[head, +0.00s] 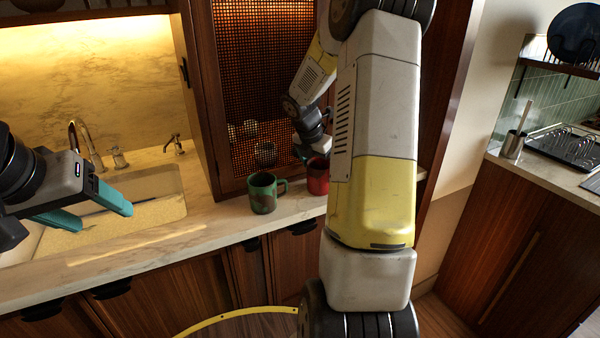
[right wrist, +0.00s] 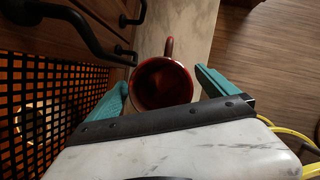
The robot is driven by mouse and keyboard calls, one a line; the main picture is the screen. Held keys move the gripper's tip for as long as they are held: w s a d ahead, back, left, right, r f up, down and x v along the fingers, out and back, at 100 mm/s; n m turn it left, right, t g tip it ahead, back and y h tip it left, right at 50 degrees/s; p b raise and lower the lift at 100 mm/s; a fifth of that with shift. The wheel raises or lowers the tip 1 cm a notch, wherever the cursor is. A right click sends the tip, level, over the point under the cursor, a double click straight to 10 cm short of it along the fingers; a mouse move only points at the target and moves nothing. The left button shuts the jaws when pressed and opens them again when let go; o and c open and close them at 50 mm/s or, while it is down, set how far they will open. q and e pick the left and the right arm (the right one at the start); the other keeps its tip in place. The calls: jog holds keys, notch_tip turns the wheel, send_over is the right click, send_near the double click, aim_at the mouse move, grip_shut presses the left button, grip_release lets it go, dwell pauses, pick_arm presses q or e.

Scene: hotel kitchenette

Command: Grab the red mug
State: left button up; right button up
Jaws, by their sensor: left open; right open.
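The red mug (head: 318,180) stands upright on the counter, partly hidden behind my right arm in the head view. In the right wrist view I look into the open top of the red mug (right wrist: 163,84), its handle at the upper side of the picture. My right gripper (right wrist: 161,77) is open, with one teal finger on each side of the mug. The left finger looks very close to the rim; contact cannot be told. The right finger has a small gap. My left gripper (head: 108,213) is open and empty near the sink.
A green mug with reddish patches (head: 264,194) stands just left of the red mug. A cabinet with a mesh door (head: 266,60) rises behind them. The sink (head: 150,200) and faucet (head: 90,145) are at the left. The marble counter (head: 215,232) is clear between sink and mugs.

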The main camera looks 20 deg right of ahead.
jog(key=c, duration=1.8)
jog(key=shift+c, duration=0.2)
jog(key=shift+r, duration=0.2)
